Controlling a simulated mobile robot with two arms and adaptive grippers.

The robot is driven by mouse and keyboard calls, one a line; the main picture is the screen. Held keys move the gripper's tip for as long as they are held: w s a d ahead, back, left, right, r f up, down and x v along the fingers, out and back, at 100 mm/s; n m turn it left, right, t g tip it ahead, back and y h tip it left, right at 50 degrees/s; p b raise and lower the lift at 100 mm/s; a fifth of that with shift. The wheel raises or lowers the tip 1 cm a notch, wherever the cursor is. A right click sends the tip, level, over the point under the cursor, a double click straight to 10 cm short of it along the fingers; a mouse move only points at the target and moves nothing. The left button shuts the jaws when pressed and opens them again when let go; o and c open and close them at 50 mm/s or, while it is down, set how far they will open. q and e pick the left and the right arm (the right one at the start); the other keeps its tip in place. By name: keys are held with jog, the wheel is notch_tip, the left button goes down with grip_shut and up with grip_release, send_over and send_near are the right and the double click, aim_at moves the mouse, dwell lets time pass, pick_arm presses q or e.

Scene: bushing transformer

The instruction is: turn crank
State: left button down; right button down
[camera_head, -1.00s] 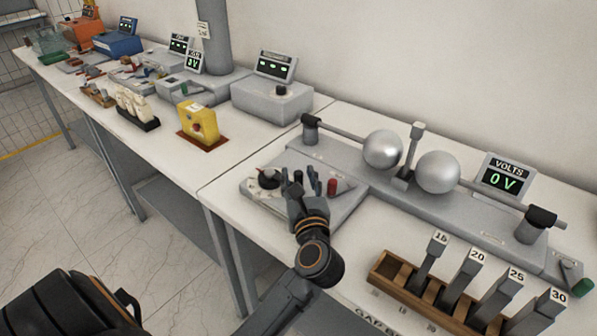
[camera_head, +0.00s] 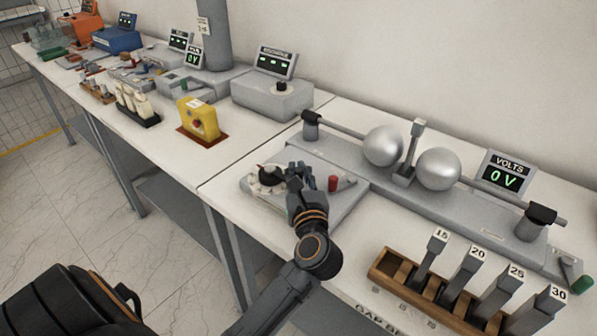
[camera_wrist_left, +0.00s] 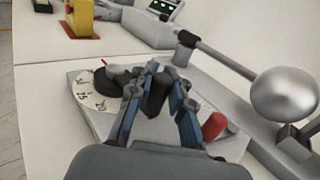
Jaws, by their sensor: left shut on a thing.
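The crank's panel is a grey plate (camera_head: 345,200) on the near bench, also in the left wrist view (camera_wrist_left: 235,148). At its left is a white dial (camera_wrist_left: 86,92) with a black hub (camera_wrist_left: 112,84). A black upright handle (camera_wrist_left: 157,92) stands beside the dial, between the fingers of my left gripper (camera_wrist_left: 160,88). The gripper is shut on this handle. In the head view my left gripper (camera_head: 300,176) covers the handle and part of the dial. My right gripper is not in view.
A red knob (camera_head: 332,184) stands just right of the gripper. Behind are two metal spheres (camera_head: 383,148) on a rail, and a volts display (camera_head: 505,175) reading 0 V. A wooden rack (camera_head: 385,266) with numbered gauges stands front right. A yellow box (camera_head: 197,118) is at left.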

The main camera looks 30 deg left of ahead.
pick_arm(q)
jog(key=shift+s+a+r+m+t+h+p, duration=0.1)
jog(key=shift+s+m+t+h+p, duration=0.75)
jog(key=shift+m+h+p, duration=0.2)
jog(key=shift+s+t+h+p, duration=0.2)
jog(key=shift+t+h+p, duration=0.1)
jog(key=shift+h, duration=0.15)
jog(key=shift+s+a+f, duration=0.1)
jog(key=shift+s+f, duration=0.15)
